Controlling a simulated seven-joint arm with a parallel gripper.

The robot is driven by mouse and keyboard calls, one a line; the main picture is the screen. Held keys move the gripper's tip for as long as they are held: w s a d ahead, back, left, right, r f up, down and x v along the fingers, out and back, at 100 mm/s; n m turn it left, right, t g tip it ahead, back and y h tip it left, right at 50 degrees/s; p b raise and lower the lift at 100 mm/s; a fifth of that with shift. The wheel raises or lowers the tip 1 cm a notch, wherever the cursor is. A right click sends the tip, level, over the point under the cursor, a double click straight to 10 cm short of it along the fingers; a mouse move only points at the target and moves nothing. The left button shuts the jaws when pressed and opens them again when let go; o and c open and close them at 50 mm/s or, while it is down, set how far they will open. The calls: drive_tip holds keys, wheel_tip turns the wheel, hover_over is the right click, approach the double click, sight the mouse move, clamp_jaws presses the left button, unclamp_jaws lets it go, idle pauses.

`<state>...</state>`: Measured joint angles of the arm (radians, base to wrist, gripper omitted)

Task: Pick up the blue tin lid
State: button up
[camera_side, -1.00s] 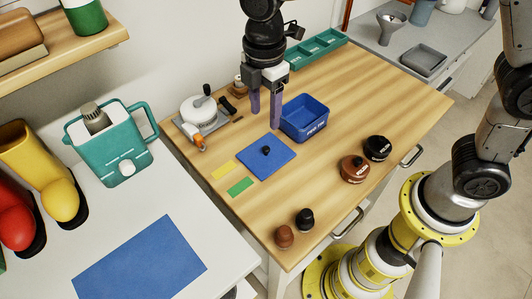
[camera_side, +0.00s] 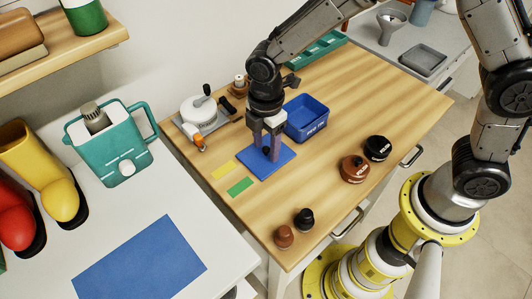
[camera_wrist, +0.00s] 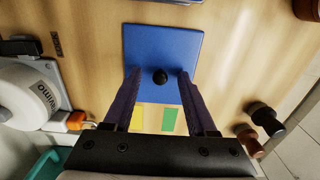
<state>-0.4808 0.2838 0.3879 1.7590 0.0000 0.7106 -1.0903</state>
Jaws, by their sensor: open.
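The blue tin lid (camera_side: 284,165) is a flat blue square lying on the wooden table, in front of the open blue tin (camera_side: 306,118). In the wrist view the lid (camera_wrist: 162,48) shows a round black knob (camera_wrist: 160,77) at its middle. My gripper (camera_side: 267,155) points straight down over the lid, its purple fingers apart. In the wrist view my gripper (camera_wrist: 158,75) has one finger on each side of the knob, with gaps between, and holds nothing. I cannot tell whether the fingertips touch the lid.
A yellow strip (camera_side: 222,170) and a green strip (camera_side: 240,185) lie left of the lid. Brown and black knobbed pieces (camera_side: 354,169) stand to the right, smaller ones (camera_side: 284,236) in front.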

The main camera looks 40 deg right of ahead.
clamp_jaws()
drive_tip(key=shift+r, duration=0.1)
idle(0.4)
